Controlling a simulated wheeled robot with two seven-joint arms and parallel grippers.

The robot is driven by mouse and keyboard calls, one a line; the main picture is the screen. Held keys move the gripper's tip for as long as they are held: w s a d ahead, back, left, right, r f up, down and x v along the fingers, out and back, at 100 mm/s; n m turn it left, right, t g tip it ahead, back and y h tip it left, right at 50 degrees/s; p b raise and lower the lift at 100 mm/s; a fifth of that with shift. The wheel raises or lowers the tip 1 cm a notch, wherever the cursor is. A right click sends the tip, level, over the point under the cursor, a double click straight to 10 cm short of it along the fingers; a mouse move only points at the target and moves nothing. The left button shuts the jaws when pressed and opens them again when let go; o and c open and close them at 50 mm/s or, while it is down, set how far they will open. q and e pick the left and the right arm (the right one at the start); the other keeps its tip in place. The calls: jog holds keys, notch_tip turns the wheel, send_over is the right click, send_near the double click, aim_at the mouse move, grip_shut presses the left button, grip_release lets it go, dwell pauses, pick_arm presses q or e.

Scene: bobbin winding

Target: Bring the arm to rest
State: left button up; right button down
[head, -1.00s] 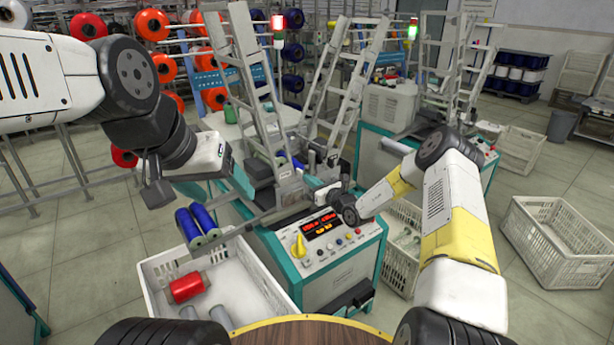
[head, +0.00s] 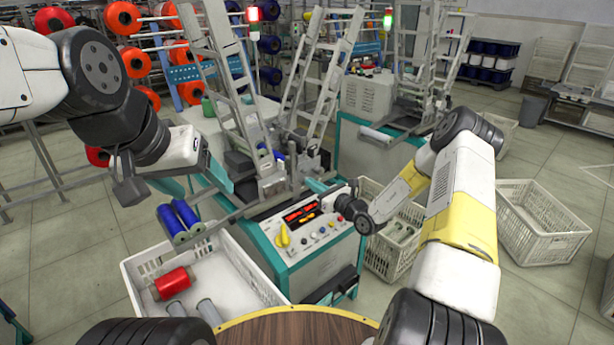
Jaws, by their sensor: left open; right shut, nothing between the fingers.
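My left gripper (head: 193,184) hangs at the left with its teal fingers apart and nothing seen between them. It is above and beside two blue bobbins (head: 180,219) that lie side by side on a grey ledge of the near winding machine. My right arm reaches in from the right. My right gripper (head: 317,186) is shut and empty, its teal fingers pointing left just above and behind the machine's control panel (head: 308,236). The panel has a red lit display and a yellow knob. The fingertips' exact gap from the machine cannot be told.
A white crate (head: 133,285) below holds a red bobbin (head: 173,282) and grey tubes. Another white crate (head: 389,263) stands right of the machine, under my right arm. A third crate (head: 548,238) is at far right. Tall ladder-like frames rise behind the machine. Open floor lies right.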

jog(key=s+a+r+n+g+y, duration=0.2)
jog(key=s+a+r+n+g, duration=0.1)
jog(key=r+n, duration=0.25)
jog(key=s+a+r+n+g+y, duration=0.2)
jog(key=s+a+r+n+g, duration=0.15)
jog(key=r, duration=0.35)
jog(key=s+a+r+n+g+h, duration=0.1)
jog(key=s+a+r+n+g, duration=0.15)
jog(key=s+r+n, duration=0.35)
jog(key=s+a+r+n+g+h, duration=0.1)
jog(key=s+r+n+g, duration=0.2)
jog(key=s, duration=0.5)
jog(key=s+d+r+n+t+h, duration=0.1)
jog(key=s+d+r+n+h, duration=0.2)
jog(key=s+d+n+h, duration=0.2)
jog(key=s+d+r+n+t+h, duration=0.2)
jog(key=s+d+n+h, duration=0.3)
jog(key=s+d, duration=0.6)
jog(key=s+r+n, duration=0.1)
jog(key=s, duration=0.2)
jog(key=shift+s+t, duration=0.15)
jog(key=shift+t, duration=0.15)
